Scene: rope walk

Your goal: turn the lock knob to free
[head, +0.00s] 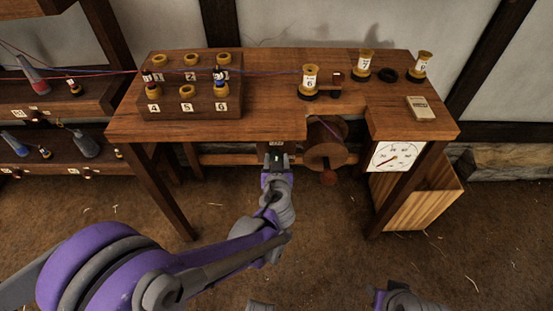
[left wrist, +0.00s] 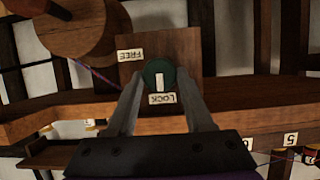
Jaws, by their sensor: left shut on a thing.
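The lock knob is a round dark green knob (left wrist: 157,73) with a white pointer bar, on a wooden board (left wrist: 185,48) in the left wrist view, which shows the scene upside down. The bar points at the LOCK label (left wrist: 162,99); the FREE label (left wrist: 130,56) is around the knob's other side. My left gripper (left wrist: 160,80) is shut on the knob, a finger on either side. In the head view my left gripper (head: 276,162) is at the table's front edge, mostly covering the knob. My right gripper does not show clearly.
The wooden table (head: 275,121) carries a numbered spool block (head: 190,101) and yellow spools (head: 310,77). A wooden reel (head: 326,155) hangs just right of my left gripper. A dial (head: 396,157) and a wooden bin (head: 425,200) stand further right. The floor in front is open.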

